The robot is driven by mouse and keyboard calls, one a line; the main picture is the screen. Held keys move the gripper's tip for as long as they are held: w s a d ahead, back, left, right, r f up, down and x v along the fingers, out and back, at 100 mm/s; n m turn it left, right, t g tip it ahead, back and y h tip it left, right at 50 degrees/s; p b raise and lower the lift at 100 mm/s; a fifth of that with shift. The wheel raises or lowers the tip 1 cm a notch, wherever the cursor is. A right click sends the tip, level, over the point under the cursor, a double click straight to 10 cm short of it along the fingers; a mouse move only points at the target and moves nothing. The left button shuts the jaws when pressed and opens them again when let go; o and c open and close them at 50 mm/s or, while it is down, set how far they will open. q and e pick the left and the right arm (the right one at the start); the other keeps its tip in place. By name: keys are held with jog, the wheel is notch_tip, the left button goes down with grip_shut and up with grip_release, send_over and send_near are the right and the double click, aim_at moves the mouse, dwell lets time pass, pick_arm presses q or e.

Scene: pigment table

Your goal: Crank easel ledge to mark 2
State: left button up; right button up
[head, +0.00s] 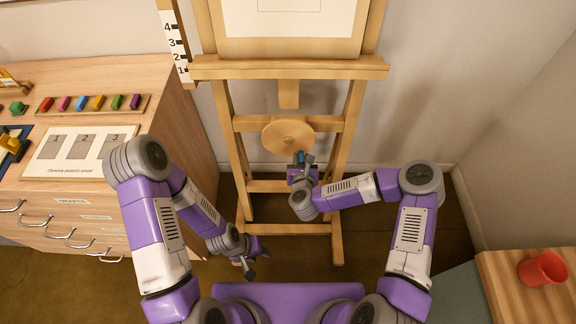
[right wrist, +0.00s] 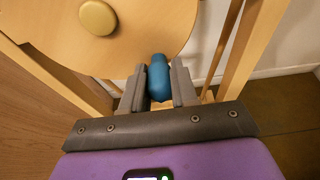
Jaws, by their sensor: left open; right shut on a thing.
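The wooden easel ledge (head: 288,68) spans the easel, its left end level with about mark 1 on the white number strip (head: 175,45), which shows marks 1 to 4. Below it is the round wooden crank disc (head: 287,134), also large in the right wrist view (right wrist: 105,45). The blue crank handle (right wrist: 159,78) is at the disc's lower edge. My right gripper (head: 302,161) is shut on this handle, with one finger on each side in the right wrist view (right wrist: 158,88). My left gripper (head: 251,266) is open and empty, low and left of the easel.
A wooden cabinet (head: 160,95) on the left carries colored blocks (head: 90,103) and a numbered swatch sheet (head: 82,152). A red cup (head: 543,268) stands on a small table (head: 520,300) at lower right. The easel legs (head: 239,165) flank the disc.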

aim_at(309, 142)
jog(key=shift+w+d+r+p, duration=0.1)
jog(key=shift+d+r+p, duration=0.3)
jog(key=shift+d+r, duration=0.6)
jog(key=shift+a, duration=0.1)
jog(key=shift+r, duration=0.1)
jog(key=r+p, duration=0.2)
jog(key=r, duration=0.1)
jog(key=shift+w+d+r+p, duration=0.2)
jog(key=shift+d+r+p, duration=0.1)
jog(key=shift+d, duration=0.1)
jog(key=shift+f, duration=0.15)
jog(key=shift+a+r, duration=0.1)
jog(key=shift+r, duration=0.1)
jog(key=shift+a+r+p, duration=0.1)
jog(key=shift+r+p, duration=0.45)
jog(key=shift+r, duration=0.05)
